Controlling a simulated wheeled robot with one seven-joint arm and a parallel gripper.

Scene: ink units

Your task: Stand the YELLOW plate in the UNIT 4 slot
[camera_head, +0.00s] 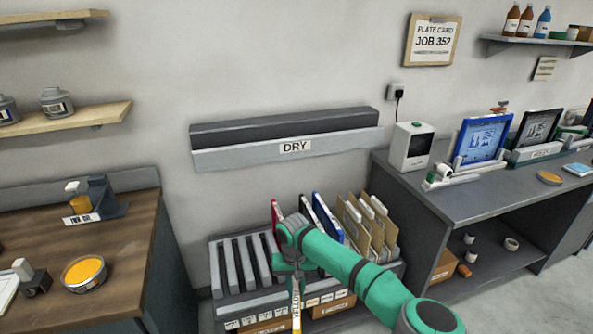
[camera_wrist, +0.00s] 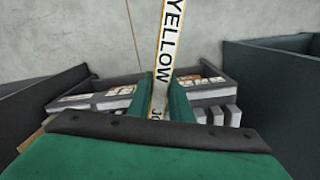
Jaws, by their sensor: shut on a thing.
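My gripper (camera_wrist: 163,95) is shut on the yellow plate (camera_wrist: 167,40), whose white edge strip reading YELLOW stands upright between the green fingers. In the head view, the plate (camera_head: 296,303) shows edge-on below my gripper (camera_head: 296,272), in front of the slotted rack (camera_head: 217,268). Whether it touches the rack is unclear. On the right bench, a blue plate (camera_head: 480,138) stands in one holder and a black plate (camera_head: 537,129) in another. No UNIT 4 marking is readable, so I cannot tell which slot that is.
The rack holds upright red (camera_head: 276,211), dark and blue plates beside tan folders (camera_head: 352,221). The right bench (camera_head: 478,200) carries a white box (camera_head: 411,146). A brown table (camera_head: 100,250) with an orange ink tin (camera_head: 84,272) is at left. The DRY ledge (camera_head: 240,153) is empty.

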